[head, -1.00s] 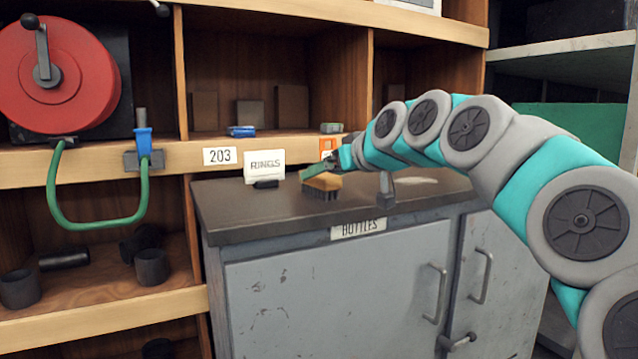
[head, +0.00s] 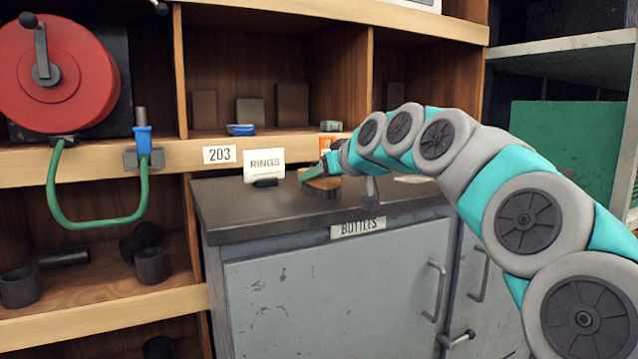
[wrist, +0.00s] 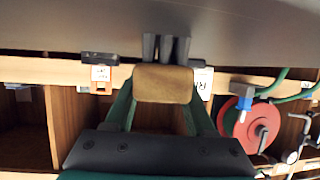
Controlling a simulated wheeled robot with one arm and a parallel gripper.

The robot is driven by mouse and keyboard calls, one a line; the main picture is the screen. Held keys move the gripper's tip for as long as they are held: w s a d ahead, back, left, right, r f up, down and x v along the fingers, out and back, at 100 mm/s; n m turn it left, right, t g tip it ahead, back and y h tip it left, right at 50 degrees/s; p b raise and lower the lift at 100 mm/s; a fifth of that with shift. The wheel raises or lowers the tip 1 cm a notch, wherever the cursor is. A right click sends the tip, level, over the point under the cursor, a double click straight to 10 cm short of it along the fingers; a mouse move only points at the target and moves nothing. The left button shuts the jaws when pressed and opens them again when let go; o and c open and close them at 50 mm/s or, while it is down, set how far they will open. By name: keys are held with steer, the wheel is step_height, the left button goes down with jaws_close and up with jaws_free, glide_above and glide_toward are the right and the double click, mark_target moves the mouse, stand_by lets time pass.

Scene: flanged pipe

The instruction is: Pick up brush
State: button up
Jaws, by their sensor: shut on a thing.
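The brush (head: 322,186) has a tan wooden block and dark bristles. In the head view it is at the cabinet's dark top, bristles down; whether they touch the top I cannot tell. My gripper (head: 322,172) reaches in from the right and is shut on the brush's block. In the wrist view the brush (wrist: 163,84) sits between the two green fingers of my gripper (wrist: 162,100), with its dark bristles pointing away from the palm. The fingers partly cover the block in the head view.
The grey cabinet (head: 330,290) has a "BOTTLES" label. A "RINGS" card (head: 264,164) stands on its top, left of the brush. Behind are wooden shelves with a blue item (head: 240,130). A red hose reel (head: 58,75) is at the left.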

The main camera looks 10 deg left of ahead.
jaws_close()
